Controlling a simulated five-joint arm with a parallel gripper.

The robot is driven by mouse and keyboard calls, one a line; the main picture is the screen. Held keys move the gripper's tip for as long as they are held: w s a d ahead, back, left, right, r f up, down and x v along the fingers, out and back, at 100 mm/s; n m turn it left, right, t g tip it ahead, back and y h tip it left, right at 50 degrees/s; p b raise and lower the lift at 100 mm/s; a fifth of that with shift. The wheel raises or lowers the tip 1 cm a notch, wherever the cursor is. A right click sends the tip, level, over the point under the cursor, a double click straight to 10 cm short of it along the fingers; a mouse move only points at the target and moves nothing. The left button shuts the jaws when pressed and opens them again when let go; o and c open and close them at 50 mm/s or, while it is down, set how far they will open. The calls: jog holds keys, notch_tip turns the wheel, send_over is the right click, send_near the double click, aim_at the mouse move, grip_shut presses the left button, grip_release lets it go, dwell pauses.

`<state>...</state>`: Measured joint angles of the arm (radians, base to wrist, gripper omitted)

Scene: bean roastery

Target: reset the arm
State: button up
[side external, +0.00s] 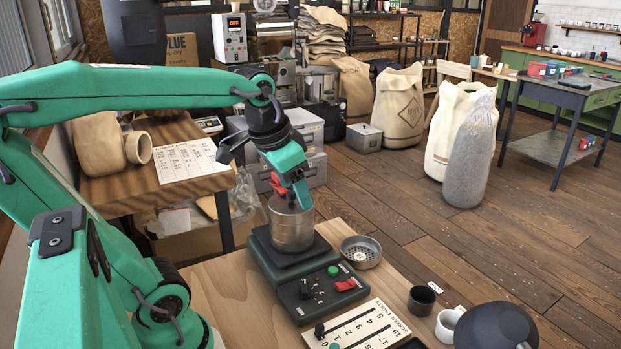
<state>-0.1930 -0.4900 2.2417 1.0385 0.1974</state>
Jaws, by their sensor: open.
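My green arm reaches in from the left, and my gripper (289,192) points down at the top of a metal cylinder (292,228). The jaws are open, with a green finger and red parts close to the cylinder's rim. I cannot tell whether they touch it or reach inside. The cylinder stands upright on a dark green machine (318,278) on the light wooden table (235,305). The machine has a green button (333,270), a red switch (345,284) and a black knob (305,290) on its front.
A perforated metal dish (360,252) sits right of the machine. A printed card (365,330), a black cup (421,299), a white cup (446,327) and a dark rounded object (496,326) lie nearer. A side table (150,190) stands behind my arm. Open floor (530,240) lies right.

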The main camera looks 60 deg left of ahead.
jog(key=s+d+f+t, duration=0.1)
jog(key=s+d+f, duration=0.2)
jog(key=s+d, duration=0.1)
jog(key=shift+s+d+f+t+h, duration=0.15)
jog(key=shift+s+d+t+h, duration=0.2)
jog(key=shift+d, duration=0.3)
